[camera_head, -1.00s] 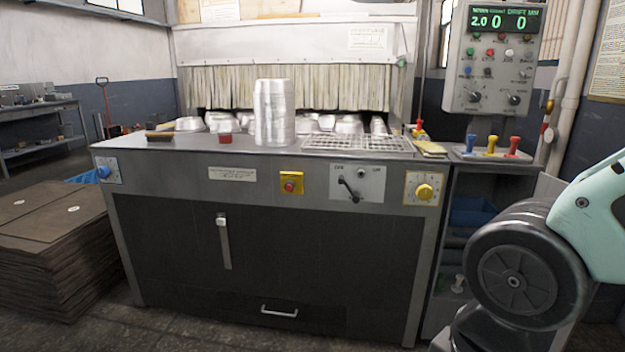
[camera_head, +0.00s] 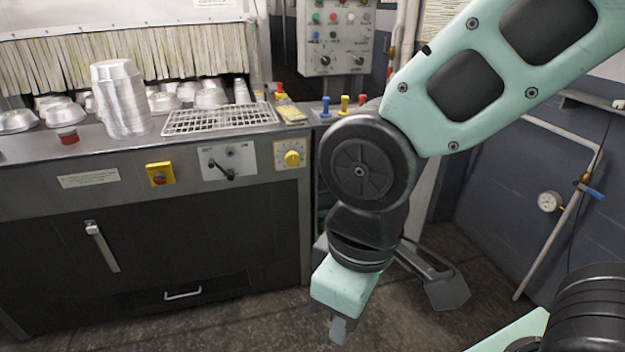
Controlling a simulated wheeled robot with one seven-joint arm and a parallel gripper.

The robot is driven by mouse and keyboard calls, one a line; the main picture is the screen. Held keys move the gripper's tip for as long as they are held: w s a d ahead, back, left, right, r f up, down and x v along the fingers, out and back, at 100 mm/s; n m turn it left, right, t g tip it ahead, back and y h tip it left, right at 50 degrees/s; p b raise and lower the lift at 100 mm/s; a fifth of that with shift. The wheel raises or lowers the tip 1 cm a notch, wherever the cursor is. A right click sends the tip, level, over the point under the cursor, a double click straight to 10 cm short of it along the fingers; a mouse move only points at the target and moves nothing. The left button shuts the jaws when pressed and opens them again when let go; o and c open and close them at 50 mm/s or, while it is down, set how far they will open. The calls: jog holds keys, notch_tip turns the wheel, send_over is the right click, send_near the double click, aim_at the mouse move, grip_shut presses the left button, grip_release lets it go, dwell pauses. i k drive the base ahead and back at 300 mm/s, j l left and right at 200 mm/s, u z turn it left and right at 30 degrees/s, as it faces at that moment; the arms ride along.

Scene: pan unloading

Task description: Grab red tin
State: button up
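My gripper (camera_head: 340,330) hangs low at the end of my arm, in front of the machine and well to the right of the tin. It points down and touches nothing that I can see. Its fingers are small and seen from the side, so I cannot tell whether they are open.
A wire rack (camera_head: 220,119) lies on the counter right of the stack. Several loose silver pans (camera_head: 165,102) sit behind, by the strip curtain (camera_head: 130,58). Knobs and a lever stick out of the front panel. A control box (camera_head: 335,38) stands at the back right.

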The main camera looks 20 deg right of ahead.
aim_at(68, 135)
jog(key=z, duration=0.55)
jog(key=u, duration=1.4)
jog(key=i+l+u, duration=0.2)
jog(key=i, duration=0.4)
jog(key=i+l+u, duration=0.15)
jog(key=i, duration=0.45)
jog(key=i+l+u, duration=0.2)
jog(key=i+l, duration=0.15)
jog(key=i, duration=0.2)
jog(key=i+l+u, duration=0.15)
jog(key=i+l, duration=0.2)
jog(key=i, duration=0.2)
